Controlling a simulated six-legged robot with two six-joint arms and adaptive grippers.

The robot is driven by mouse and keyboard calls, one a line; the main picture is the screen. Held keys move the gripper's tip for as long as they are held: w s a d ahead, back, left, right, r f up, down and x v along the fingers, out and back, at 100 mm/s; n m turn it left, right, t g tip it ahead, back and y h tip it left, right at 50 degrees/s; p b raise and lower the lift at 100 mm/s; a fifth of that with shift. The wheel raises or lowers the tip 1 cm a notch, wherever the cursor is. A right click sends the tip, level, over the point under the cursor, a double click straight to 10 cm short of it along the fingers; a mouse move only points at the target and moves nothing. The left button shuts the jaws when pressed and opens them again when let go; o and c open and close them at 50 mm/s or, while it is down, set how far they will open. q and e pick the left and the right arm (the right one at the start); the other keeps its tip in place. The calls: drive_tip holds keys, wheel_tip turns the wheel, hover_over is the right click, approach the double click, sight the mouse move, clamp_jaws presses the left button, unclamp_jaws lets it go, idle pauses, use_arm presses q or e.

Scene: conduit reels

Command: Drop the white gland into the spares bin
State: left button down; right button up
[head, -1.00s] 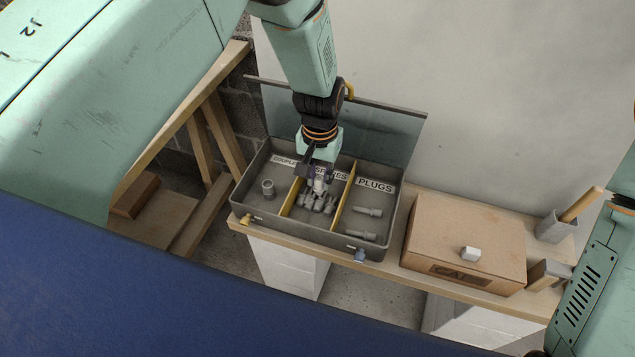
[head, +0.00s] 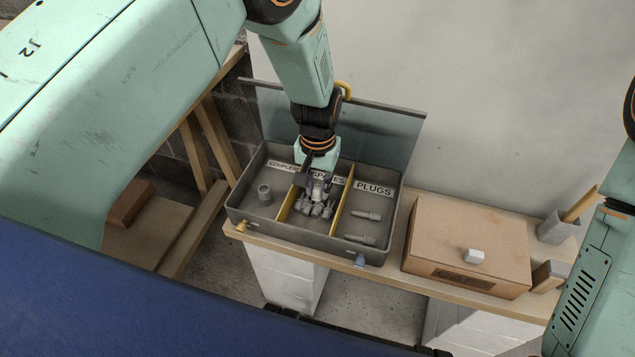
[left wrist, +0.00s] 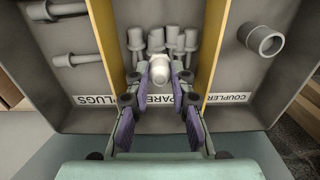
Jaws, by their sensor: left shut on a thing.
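The white gland (left wrist: 159,70) is held between the purple-padded fingers of my left gripper (head: 318,191), which also shows in the left wrist view (left wrist: 160,84). The gripper points down over the spares bin (head: 306,222), the middle compartment of an open grey case, between two yellow dividers. Several grey fittings (left wrist: 177,40) lie in that bin, at its front. The gland's height above the bin floor is hard to judge. My right gripper is out of view; only part of that arm shows at the right edge.
The couplers compartment holds a grey coupler (head: 264,195); the plugs compartment holds grey plugs (head: 366,215). The case's clear lid (head: 385,140) stands raised behind.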

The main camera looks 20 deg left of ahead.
sight(317, 188)
use_arm(q)
drive_tip(key=c, duration=1.2)
unclamp_jaws()
drive_tip(key=shift+r, duration=0.15)
wheel_tip(317, 188, up, 8)
drive_tip(key=p, duration=0.3)
drive_tip(key=shift+r, duration=0.25)
